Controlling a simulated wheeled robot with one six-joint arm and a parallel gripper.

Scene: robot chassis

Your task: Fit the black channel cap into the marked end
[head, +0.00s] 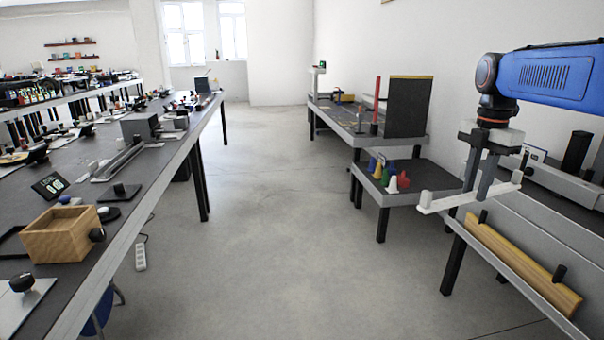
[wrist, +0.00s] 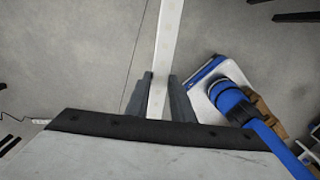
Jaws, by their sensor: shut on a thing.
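My gripper (head: 479,186) hangs below the blue arm at the right of the head view, its grey fingers shut on a white bar (head: 446,201). The bar is long and thin, with short upright ends. In the wrist view, the white bar (wrist: 168,32) runs between the fingers (wrist: 160,78) toward the top edge. A grey channel (head: 122,160) lies on the left table. A small black piece with a knob (head: 120,191) lies in front of it; I cannot tell whether this is the channel cap. No end mark can be made out.
The left table (head: 113,240) carries a wooden box (head: 62,234) and a small display (head: 49,186). At right are a low stand with coloured pieces (head: 390,178) and a yellow wooden rail (head: 522,262) below my gripper.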

